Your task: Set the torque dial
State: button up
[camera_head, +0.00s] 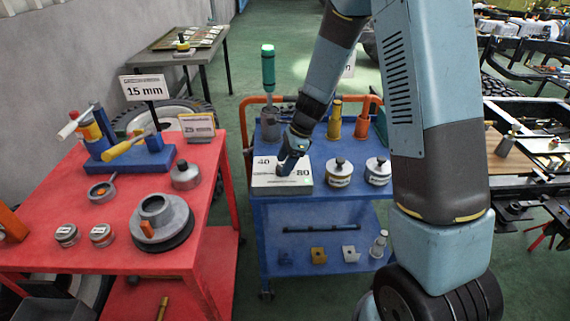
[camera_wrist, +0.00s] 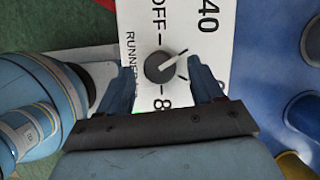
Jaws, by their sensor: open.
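The torque dial is a dark round knob (camera_wrist: 161,67) with a pale pointer line, on a white panel (camera_wrist: 200,75) printed OFF, 40 and 8-something. My gripper (camera_wrist: 163,92) is open, with one finger on each side below the knob, and grips nothing. In the head view the white panel box (camera_head: 265,180) shows 40 and 80 on the blue cart; my gripper (camera_head: 285,168) is over it and hides the knob.
The blue cart (camera_head: 330,205) also bears two lidded tins (camera_head: 339,174) right of the panel, and a green-handled tool (camera_head: 268,68) stands behind it. A red table (camera_head: 215,215) with several parts is at left. A green floor gap lies between them.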

jog(key=shift+a+f, duration=0.25)
jog(key=shift+f, duration=0.35)
jog(key=shift+c, duration=0.3)
jog(key=c, duration=0.9)
jog(key=shift+d, duration=0.2)
jog(key=shift+c, duration=0.3)
jog(key=shift+a, duration=0.1)
jog(key=shift+n, duration=0.4)
jog(key=n+g, duration=0.1)
jog(key=n, duration=0.1)
jog(key=n+g, duration=0.1)
jog(key=n, duration=0.2)
jog(key=shift+w+a+n+h, duration=0.2)
jog(key=shift+n+h, duration=0.1)
jog(key=shift+h, duration=0.1)
jog(key=n+g, duration=0.1)
jog(key=n, duration=0.1)
jog(key=n+h, duration=0.1)
jog(key=n, duration=0.2)
jog(key=shift+a+g+h, duration=0.15)
jog(key=shift+g+h, duration=0.15)
jog(key=shift+g, duration=0.1)
jog(key=shift+n, duration=0.4)
